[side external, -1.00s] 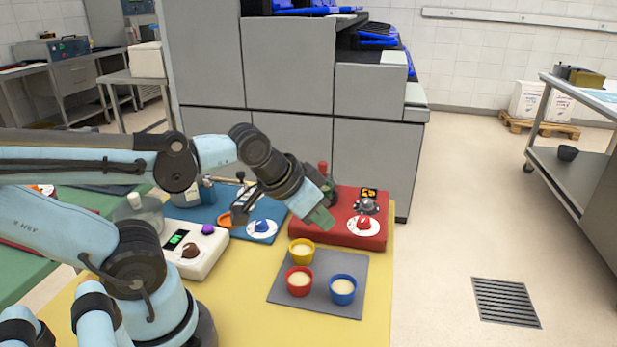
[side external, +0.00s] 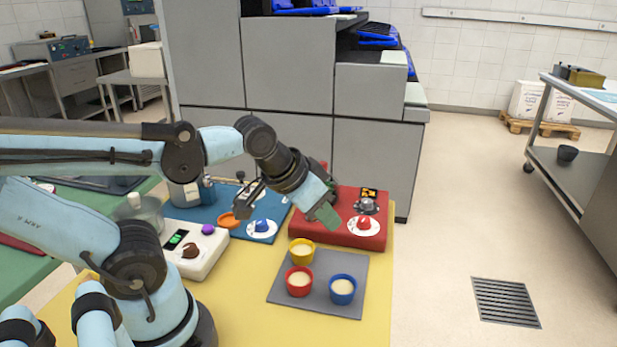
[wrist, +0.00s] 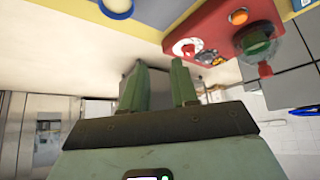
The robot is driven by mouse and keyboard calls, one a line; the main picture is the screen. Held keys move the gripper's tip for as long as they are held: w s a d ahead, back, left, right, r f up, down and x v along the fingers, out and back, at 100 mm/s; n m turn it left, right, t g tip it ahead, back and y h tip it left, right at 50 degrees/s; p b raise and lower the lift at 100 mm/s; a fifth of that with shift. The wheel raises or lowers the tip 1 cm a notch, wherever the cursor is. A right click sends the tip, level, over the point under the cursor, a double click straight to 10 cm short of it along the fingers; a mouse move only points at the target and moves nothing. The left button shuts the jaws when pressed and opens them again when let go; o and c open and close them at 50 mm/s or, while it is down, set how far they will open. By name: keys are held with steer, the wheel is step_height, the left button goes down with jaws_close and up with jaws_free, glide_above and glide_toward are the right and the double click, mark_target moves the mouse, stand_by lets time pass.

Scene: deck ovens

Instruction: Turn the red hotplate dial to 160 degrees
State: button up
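The red hotplate (side external: 350,236) sits on the yellow tabletop, at the back right in the side view. Its red dial (side external: 363,222) stands on a white round scale on the front part; the scale marks are too small to read. The dial also shows in the wrist view (wrist: 187,48), right of my fingers. My gripper (side external: 327,217) hangs in the air left of the dial, apart from it. In the wrist view its two green fingers (wrist: 159,84) are spread with nothing between them. The hotplate's far left part is hidden behind the gripper.
A grey mat (side external: 318,300) in front holds a yellow cup (side external: 302,258), a red cup (side external: 299,290) and a blue cup (side external: 343,297). A blue device (side external: 262,238) with a blue dial and a white device (side external: 195,262) stand left. Grey cabinets (side external: 375,165) rise behind.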

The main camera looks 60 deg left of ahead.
steer(key=o, duration=0.5)
steer(key=w+r+g, duration=0.1)
steer(key=w, duration=0.1)
steer(key=w+a+r+n+g, duration=0.1)
steer(key=w, duration=0.1)
steer(key=w+a+r+n+g, duration=0.1)
steer(key=w+r, duration=0.1)
steer(key=w, duration=0.1)
steer(key=shift+w+a, duration=0.1)
steer(key=shift+o, duration=0.2)
steer(key=n+g, duration=0.2)
steer(key=g, duration=0.2)
glide_above(364, 219)
step_height(364, 219, down, 2)
step_height(364, 219, down, 12)
steer(key=shift+f, duration=0.1)
steer(key=c, duration=1)
